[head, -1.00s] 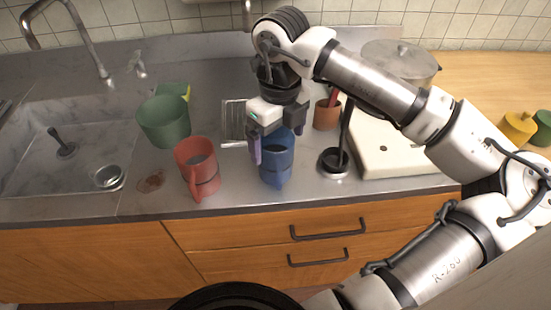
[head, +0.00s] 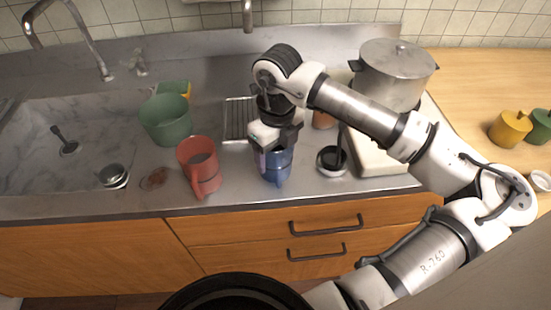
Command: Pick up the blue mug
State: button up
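The blue mug (head: 276,168) stands upright on the steel counter (head: 225,178) near its front edge, right of the red mug (head: 203,170). My gripper (head: 274,154) points down at the blue mug from above. One finger shows at the mug's upper left side. My gripper's body hides most of the rim and the other fingertip, so I cannot tell whether the fingers touch the mug or are closed.
A green container (head: 166,121) stands behind the red mug, beside the sink (head: 85,160). A dark-rimmed ladle or cup (head: 331,160) is close on the right. A pot (head: 395,75) stands at the back right. Wooden drawers (head: 310,238) are below the counter.

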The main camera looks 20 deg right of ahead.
jog(key=c, duration=0.3)
jog(key=shift+r, duration=0.1)
jog(key=shift+s+r+b, duration=0.15)
jog(key=shift+r+b, duration=1.3)
jog(key=shift+r, duration=8.45)
